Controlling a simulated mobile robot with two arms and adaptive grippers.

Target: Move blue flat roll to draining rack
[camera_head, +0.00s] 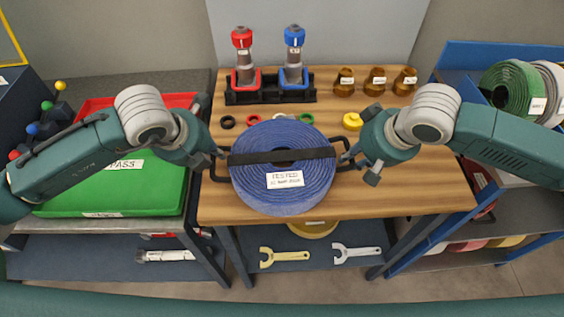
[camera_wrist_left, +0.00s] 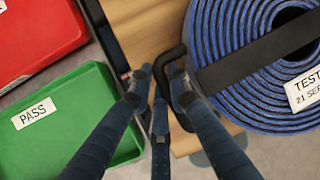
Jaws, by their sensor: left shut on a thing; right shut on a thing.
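The blue flat roll (camera_head: 284,137) is a coiled blue hose with a black strap, a white "TESTED" label and a black handle at each side. It is over the front middle of the wooden table; I cannot tell if it touches the top. My left gripper (camera_head: 218,157) is shut on its left handle, also seen in the left wrist view, where the roll (camera_wrist_left: 228,50) is right of my left gripper (camera_wrist_left: 158,85). My right gripper (camera_head: 350,158) is shut on the right handle. A blue-framed rack (camera_head: 455,60) holding green and white rolls (camera_head: 510,85) stands at the right.
Red and blue-topped fittings (camera_head: 268,75) stand at the table's back, with brass-coloured parts (camera_head: 375,80) right of them. Small rings and a yellow piece (camera_head: 352,121) lie behind the roll. A green PASS tray (camera_head: 110,185) is at left. Two wrenches (camera_head: 285,257) lie on the lower shelf.

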